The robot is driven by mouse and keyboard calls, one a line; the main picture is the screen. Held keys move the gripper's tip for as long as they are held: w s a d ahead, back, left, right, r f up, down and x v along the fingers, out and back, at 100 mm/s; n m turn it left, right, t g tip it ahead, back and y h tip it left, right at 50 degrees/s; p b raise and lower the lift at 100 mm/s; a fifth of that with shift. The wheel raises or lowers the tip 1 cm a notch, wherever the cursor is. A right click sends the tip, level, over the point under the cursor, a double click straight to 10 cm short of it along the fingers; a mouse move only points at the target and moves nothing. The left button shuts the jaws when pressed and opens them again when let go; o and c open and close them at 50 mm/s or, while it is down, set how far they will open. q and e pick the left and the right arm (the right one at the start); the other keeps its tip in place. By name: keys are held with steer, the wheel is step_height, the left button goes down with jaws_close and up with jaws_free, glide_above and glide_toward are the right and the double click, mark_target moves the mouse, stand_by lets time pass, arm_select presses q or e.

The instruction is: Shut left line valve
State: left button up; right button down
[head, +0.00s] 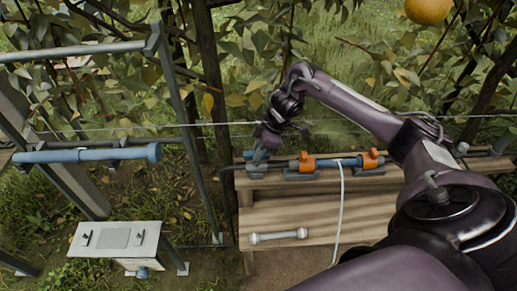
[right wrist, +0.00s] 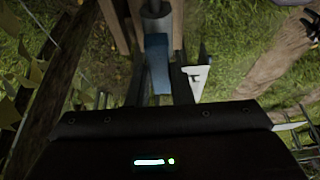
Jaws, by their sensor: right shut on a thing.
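The left line valve (head: 257,166) sits at the left end of the pipe along the wooden bench, with a blue-grey body. My right gripper (head: 266,144) reaches down onto it from the right. In the right wrist view, the two dark fingers (right wrist: 161,82) are closed around a blue valve handle (right wrist: 157,58), which lies between them. The fingers partly hide the handle, and its exact turn is hard to tell in the head view. My left gripper is not in view.
An orange valve (head: 306,162) and another orange valve (head: 371,159) stand farther right on the bench (head: 350,215). A white hose (head: 341,205) hangs across its front. A grey box (head: 115,240) and metal rack stand left. A wire runs behind.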

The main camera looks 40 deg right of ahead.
steer(key=shift+s+r+m+p, duration=0.1)
steer(key=shift+r+m+p, duration=0.15)
steer(key=shift+p, duration=0.35)
steer(key=m+h+p, duration=0.1)
steer(key=m+p, duration=0.3)
steer(key=p, duration=0.2)
steer(key=m+t+h+p, duration=0.1)
steer(key=m+p, duration=0.3)
steer(key=p, duration=0.2)
steer(key=m+t+h+p, duration=0.1)
steer(key=m+h+p, duration=0.1)
steer(key=m+p, duration=0.2)
steer(key=shift+s+a+p, duration=0.15)
steer(key=shift+a+p, duration=0.25)
steer(key=shift+p, duration=0.5)
steer(key=shift+f+m+h+p, duration=0.1)
steer(key=shift+m+h+p, duration=0.4)
steer(key=shift+m+p, duration=0.6)
steer(key=shift+f+m+h+p, duration=0.1)
steer(key=shift+m+h+p, duration=0.5)
steer(key=shift+m, duration=0.95)
steer(key=shift+g, duration=0.3)
steer(key=c, duration=1.3)
jaws_free()
steer(key=shift+v, duration=3.8)
